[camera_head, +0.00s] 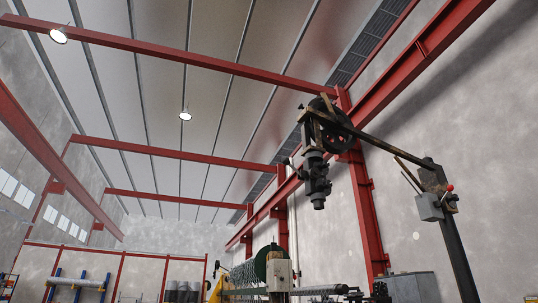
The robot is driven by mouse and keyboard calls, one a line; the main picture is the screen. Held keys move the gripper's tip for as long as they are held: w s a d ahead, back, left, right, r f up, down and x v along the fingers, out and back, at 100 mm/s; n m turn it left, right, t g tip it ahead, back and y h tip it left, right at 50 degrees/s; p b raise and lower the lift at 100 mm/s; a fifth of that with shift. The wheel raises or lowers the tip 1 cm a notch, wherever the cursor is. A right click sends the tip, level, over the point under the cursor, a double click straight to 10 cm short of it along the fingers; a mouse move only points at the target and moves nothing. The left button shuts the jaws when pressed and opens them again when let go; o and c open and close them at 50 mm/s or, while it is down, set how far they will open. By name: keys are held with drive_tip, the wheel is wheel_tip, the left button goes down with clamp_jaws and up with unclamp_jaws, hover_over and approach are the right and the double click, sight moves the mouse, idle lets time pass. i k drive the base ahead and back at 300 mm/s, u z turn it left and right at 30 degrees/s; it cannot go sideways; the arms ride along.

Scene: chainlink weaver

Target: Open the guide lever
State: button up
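A small grey box (429,207) with a red-knobbed lever (450,189) is fixed to a dark slanting post at the right. I cannot tell from this view whether this is the guide lever or whether it is open. A thin beam (383,144) runs from the post up left to a black spoked wheel (327,122) in a rusty bracket. My gripper cannot be made out in this view.
Low in the middle stands a machine with a green disc (266,262), a pale box (279,275) and wire mesh (242,275). A grey cabinet (413,287) is at lower right. Red steel columns (364,205) line the right wall. The floor is out of view.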

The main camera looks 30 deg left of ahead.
sight(286, 160)
drive_tip(key=z, duration=0.1)
drive_tip(key=k, duration=0.5)
drive_tip(key=u, duration=1.15)
drive_tip(key=i, duration=1)
drive_tip(key=z, duration=0.05)
